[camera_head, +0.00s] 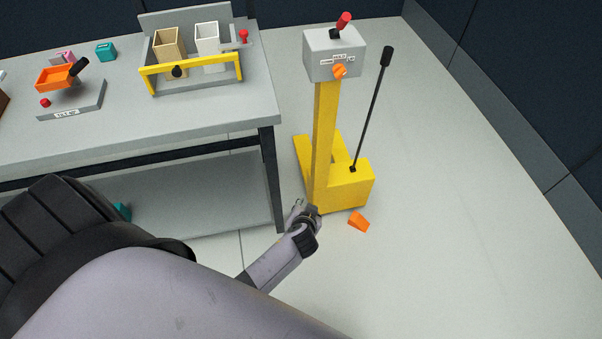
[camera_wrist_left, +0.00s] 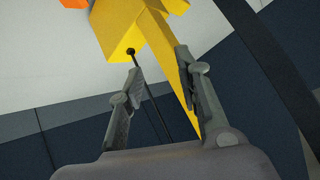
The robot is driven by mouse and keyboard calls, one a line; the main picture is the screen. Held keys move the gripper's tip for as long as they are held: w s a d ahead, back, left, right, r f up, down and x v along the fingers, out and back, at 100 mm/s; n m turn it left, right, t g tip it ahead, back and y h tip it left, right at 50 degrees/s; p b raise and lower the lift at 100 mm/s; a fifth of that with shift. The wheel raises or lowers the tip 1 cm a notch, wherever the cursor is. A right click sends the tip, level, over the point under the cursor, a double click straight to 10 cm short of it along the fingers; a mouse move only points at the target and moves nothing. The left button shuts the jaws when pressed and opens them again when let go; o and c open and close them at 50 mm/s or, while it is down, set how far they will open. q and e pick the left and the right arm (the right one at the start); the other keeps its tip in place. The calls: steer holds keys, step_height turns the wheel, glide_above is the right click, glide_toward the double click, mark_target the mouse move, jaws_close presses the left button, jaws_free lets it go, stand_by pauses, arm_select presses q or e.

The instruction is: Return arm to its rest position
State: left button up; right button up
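My left gripper (camera_head: 307,208) is in front of the foot of the yellow lift in the head view. In the left wrist view my left gripper (camera_wrist_left: 160,95) has its two fingers spread apart with nothing between them. The yellow lift post (camera_head: 324,140) stands upright on the floor, with a grey control box (camera_head: 335,58) on top. The box carries a red-tipped lever (camera_head: 343,22) and an orange knob (camera_head: 340,71). A black lever (camera_head: 372,108) rises tilted from the yellow base (camera_head: 352,190). My right gripper is in neither view.
An orange wedge (camera_head: 358,221) lies on the floor beside the base. A grey workbench (camera_head: 200,118) stands at the left, holding a yellow-framed fixture (camera_head: 190,75) with two bins and an orange tray (camera_head: 56,78) on a plate. The floor at the right is clear up to the dark wall.

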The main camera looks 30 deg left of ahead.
arm_select(q)
steer(key=shift+s+f, duration=0.1)
steer(key=shift+f, duration=0.05)
stand_by(0.4)
steer(key=s+d+f+m+g+h+p, duration=0.1)
steer(key=s+d+f+m+g+h, duration=0.2)
steer(key=s+f, duration=1.4)
steer(key=s+a+f+g, duration=0.1)
steer(key=s+f+g, duration=0.1)
steer(key=s, duration=0.9)
steer(key=s+a+f+g+h, duration=0.1)
steer(key=s+a+f+g, duration=0.1)
steer(key=s, duration=0.9)
steer(key=shift+f+n+g+p, duration=0.3)
steer(key=shift+f+g+p, duration=0.15)
steer(key=shift+f, duration=0.45)
